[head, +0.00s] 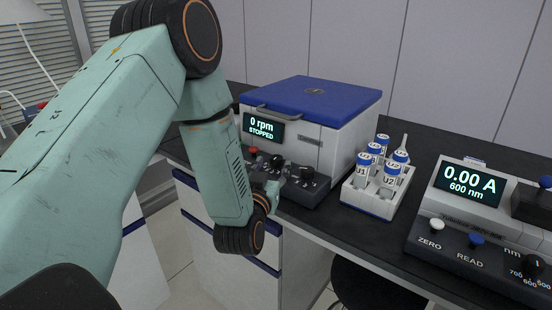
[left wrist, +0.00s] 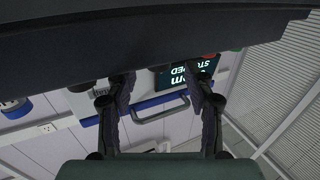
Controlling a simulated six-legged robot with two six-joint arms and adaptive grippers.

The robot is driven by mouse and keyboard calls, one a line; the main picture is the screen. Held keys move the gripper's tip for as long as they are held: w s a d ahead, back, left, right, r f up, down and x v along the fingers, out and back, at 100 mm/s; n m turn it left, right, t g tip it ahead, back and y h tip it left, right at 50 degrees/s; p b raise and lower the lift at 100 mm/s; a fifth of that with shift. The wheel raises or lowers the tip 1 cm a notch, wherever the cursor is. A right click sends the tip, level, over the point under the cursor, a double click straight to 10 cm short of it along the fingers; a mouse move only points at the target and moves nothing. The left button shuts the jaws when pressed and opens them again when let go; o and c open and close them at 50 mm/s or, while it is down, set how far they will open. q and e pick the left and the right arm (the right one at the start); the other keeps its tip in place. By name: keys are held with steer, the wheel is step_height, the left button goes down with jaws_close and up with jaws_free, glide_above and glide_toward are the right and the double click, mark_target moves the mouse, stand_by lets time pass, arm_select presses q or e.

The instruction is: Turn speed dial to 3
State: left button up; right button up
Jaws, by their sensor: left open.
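A white centrifuge (head: 339,139) with a blue lid stands on the dark bench. Its display (head: 263,127) reads 0 rpm, STOPPED; part of the display also shows upside down in the left wrist view (left wrist: 186,76). Its dark front panel (head: 313,190) carries a black knob (head: 307,173), another dark knob (head: 277,161) and a red button (head: 253,151). I cannot read which knob is the speed dial or its setting. My left gripper (head: 272,188) is at the panel's front, partly hidden by my wrist. In the left wrist view the gripper (left wrist: 160,78) is open, its fingers apart.
A white rack (head: 379,203) with several blue-capped tubes stands right of the centrifuge. Further right is a photometer (head: 465,205) reading 0.00 A, 600 nm, with buttons and an nm knob (head: 533,264). The bench's front edge and blue-trimmed drawers lie beneath my left arm.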

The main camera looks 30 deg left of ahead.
mark_target(276, 163)
arm_select(q)
steer(key=x, duration=0.3)
steer(key=shift+d+f, duration=0.1)
steer(key=shift+d, duration=0.15)
steer(key=shift+w+a, duration=0.15)
steer(key=shift+w, duration=0.25)
steer(key=shift+w+a, duration=0.1)
steer(key=shift+a, duration=0.15)
steer(key=shift+w, duration=0.2)
steer(key=shift+d, duration=0.1)
steer(key=shift+c, duration=0.2)
steer(key=shift+s, duration=0.1)
steer(key=c, duration=0.4)
jaws_close()
